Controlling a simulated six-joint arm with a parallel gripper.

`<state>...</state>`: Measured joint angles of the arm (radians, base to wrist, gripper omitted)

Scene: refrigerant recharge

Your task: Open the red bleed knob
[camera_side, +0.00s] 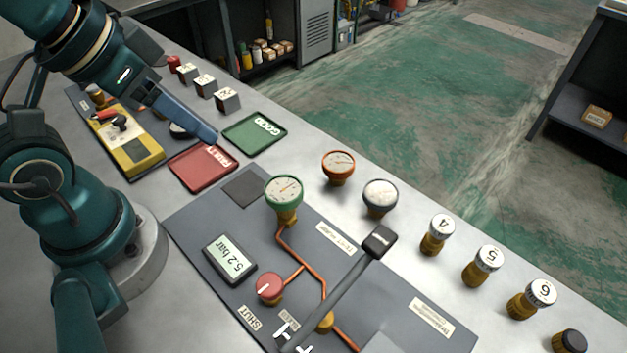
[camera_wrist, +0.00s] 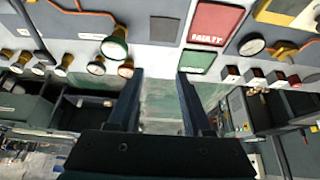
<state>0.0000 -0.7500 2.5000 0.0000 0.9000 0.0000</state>
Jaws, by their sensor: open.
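The red bleed knob (camera_side: 269,287) sits on the dark panel in the side view, on a brass fitting beside copper pipe. A light mark shows on its top. A SHUT label (camera_side: 250,318) and another, unclear label (camera_side: 290,318) lie near it. I cannot make out the knob in the wrist view. My gripper (camera_side: 207,135) is open and empty, above the table near the red and green trays, well away from the knob. Its two fingers also show apart in the wrist view (camera_wrist: 160,78).
A black lever (camera_side: 345,287) slants across the panel right of the knob. A display (camera_side: 230,258) reads 5.2 bar. A green gauge (camera_side: 284,190) stands behind. Red (camera_side: 190,177) and green (camera_side: 240,139) trays lie below my gripper. Numbered canisters (camera_side: 483,266) line the right edge.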

